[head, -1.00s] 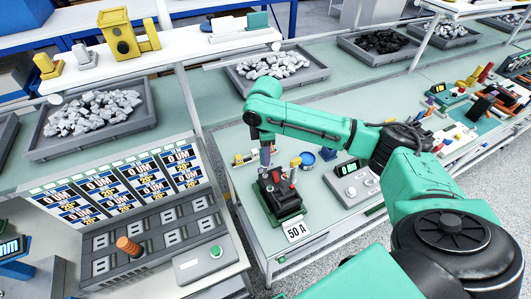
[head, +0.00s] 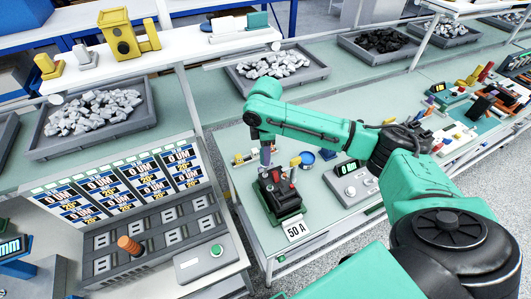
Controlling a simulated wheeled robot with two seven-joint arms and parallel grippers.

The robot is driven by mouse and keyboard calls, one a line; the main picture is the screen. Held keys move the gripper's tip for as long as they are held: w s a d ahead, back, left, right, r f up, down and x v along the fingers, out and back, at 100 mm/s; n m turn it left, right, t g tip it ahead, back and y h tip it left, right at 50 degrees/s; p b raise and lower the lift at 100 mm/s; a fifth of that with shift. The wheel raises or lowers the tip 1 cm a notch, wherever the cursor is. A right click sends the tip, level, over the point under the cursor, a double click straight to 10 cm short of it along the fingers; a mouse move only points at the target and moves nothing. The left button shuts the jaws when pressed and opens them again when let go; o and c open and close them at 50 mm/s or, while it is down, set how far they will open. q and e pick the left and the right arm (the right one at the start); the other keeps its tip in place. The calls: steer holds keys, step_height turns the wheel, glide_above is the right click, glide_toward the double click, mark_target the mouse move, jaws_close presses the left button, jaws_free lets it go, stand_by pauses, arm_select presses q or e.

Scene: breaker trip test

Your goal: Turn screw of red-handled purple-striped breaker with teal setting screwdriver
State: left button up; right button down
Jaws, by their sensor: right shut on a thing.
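The dark breaker (head: 282,201) stands on a green base on the pale bench, behind a "50 A" label. A small red part shows on it, likely its handle; purple stripes are too small to make out. My right gripper (head: 266,151) points down just above the breaker's back left part. It is shut on a slim tool, seen only as a small dark piece under the fingers. I cannot tell its teal colour, or whether its tip touches the screw. My left gripper is not in view.
A yellow-topped upright piece (head: 295,161) stands close beside the gripper. A panel of displays (head: 118,190) stands at left.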

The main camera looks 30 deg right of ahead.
steer(key=shift+f, duration=0.5)
stand_by(0.4)
steer(key=shift+m, duration=1)
steer(key=shift+m, duration=2)
steer(key=shift+r, duration=1.3)
